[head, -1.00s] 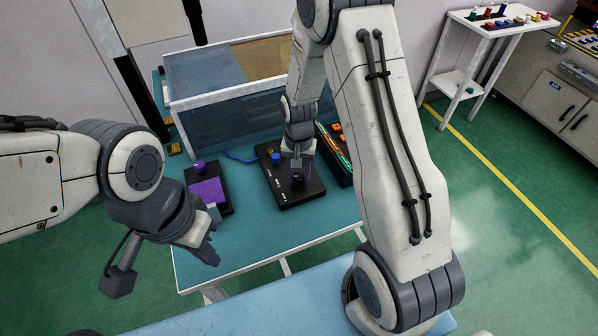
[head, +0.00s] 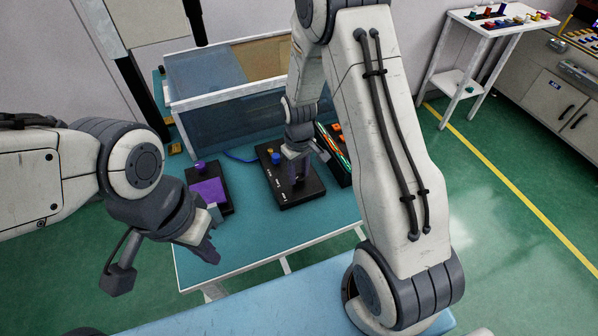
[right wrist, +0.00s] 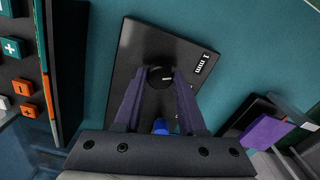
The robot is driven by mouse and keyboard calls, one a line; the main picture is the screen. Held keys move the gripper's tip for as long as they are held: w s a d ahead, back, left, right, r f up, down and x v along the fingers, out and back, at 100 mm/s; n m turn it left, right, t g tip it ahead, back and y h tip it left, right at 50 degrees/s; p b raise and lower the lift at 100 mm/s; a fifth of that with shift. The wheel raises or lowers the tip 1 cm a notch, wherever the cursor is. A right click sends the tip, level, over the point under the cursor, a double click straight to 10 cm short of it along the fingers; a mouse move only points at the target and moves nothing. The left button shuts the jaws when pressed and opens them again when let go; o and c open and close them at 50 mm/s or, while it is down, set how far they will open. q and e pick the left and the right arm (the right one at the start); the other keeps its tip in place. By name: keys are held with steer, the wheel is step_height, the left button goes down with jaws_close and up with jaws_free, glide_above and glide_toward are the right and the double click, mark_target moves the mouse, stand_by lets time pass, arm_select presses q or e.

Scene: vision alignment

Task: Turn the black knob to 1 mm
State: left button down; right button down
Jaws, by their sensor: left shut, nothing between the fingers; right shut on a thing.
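The black control box (head: 302,191) lies on the teal table, with a blue knob (head: 276,158) near its far edge. In the right wrist view the black knob (right wrist: 157,84) sits on the box (right wrist: 146,42), and its white mark points right. The white "1 mm" label (right wrist: 203,63) is up and right of the knob. My right gripper (right wrist: 160,76) is shut on the black knob, with a finger on each side. It shows in the head view (head: 297,181), hiding the knob there. My left gripper (head: 212,253) is shut and empty at the table's front left.
A panel with orange buttons (head: 338,139) is close on the right. A clear-walled bin (head: 225,124) is behind. The front table strip (head: 270,240) is free.

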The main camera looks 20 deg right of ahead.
mark_target(298, 176)
steer(key=shift+w+n, duration=0.1)
steer(key=shift+n, duration=0.4)
steer(key=c, duration=0.5)
jaws_free()
steer(key=shift+r, duration=0.1)
step_height(298, 176, up, 10)
steer(key=shift+r+b, duration=0.15)
steer(key=shift+b, duration=0.3)
steer(key=shift+a, duration=0.1)
